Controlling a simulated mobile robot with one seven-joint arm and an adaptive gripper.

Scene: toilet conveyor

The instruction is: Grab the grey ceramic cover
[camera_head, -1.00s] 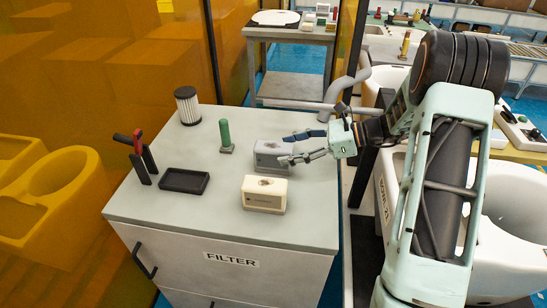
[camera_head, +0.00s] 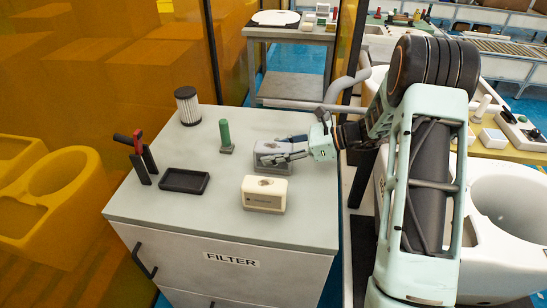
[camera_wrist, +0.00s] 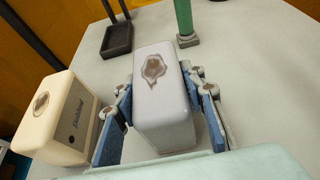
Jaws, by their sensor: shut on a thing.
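The grey ceramic cover (camera_head: 268,151) is a small box with a brownish patch on top, standing on the cabinet top. It also shows in the wrist view (camera_wrist: 168,120), upright between the fingers. My gripper (camera_head: 283,150) reaches in from the right and is shut on the grey cover, one blue-padded finger on each side. In the wrist view the fingers (camera_wrist: 163,112) lie against its sides.
A cream cover (camera_head: 264,194) stands close beside the grey one. A green-handled piece (camera_head: 225,137), a black tray (camera_head: 184,181), a white filter (camera_head: 187,106) and red-black pliers (camera_head: 142,158) stand on the cabinet top (camera_head: 140,205). The front right of the top is bare.

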